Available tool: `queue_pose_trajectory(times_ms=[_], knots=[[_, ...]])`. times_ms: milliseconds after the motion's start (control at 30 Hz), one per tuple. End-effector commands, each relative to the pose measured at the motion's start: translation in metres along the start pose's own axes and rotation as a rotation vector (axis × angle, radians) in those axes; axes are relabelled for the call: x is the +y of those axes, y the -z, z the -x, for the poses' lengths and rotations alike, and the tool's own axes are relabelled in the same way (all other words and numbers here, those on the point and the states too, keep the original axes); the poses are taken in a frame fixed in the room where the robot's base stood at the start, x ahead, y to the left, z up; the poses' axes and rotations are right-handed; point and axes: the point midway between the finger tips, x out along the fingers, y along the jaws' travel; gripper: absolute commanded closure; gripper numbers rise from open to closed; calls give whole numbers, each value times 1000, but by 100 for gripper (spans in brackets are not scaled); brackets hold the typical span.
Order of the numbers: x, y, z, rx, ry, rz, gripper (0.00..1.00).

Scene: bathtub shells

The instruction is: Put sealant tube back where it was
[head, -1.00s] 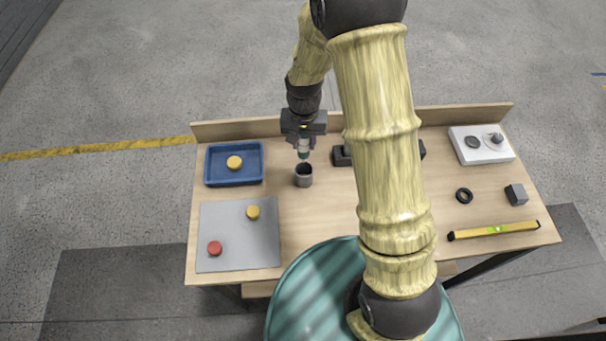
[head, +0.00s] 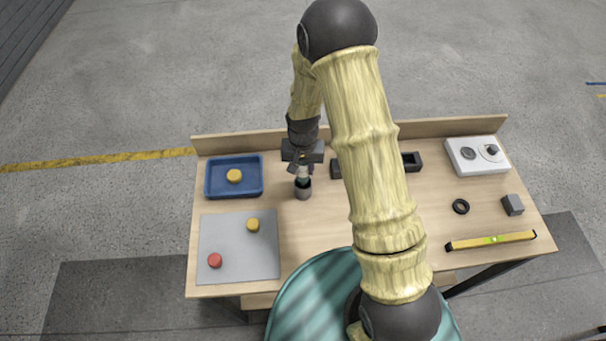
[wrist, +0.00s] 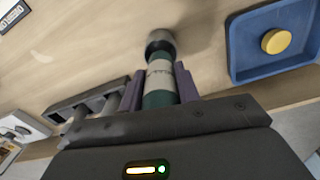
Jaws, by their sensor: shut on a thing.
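The sealant tube (wrist: 160,82) is white with dark green ends and is held between the jaws of my gripper (wrist: 162,88) in the wrist view. In the head view my gripper (head: 303,168) points down over a small dark grey cup (head: 303,192) near the back of the table. The tube (head: 303,176) is upright, with its lower end at or inside the cup's mouth. The cup also shows beyond the tube in the wrist view (wrist: 160,40). I cannot tell how deep the tube's end sits.
A blue tray (head: 208,192) with a yellow disc stands left of the cup. A black rack (head: 411,161) is to the right, partly behind my arm. A grey mat (head: 235,265) holds a yellow and a red disc. A yellow level (head: 490,241) lies front right.

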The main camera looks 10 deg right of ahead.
Motion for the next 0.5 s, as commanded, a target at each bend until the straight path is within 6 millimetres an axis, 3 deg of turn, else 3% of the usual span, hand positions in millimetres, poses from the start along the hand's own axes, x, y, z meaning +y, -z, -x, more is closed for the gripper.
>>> queue_pose_trajectory(times_ms=[500], knots=[[0,0,-42,0,0,0,94]])
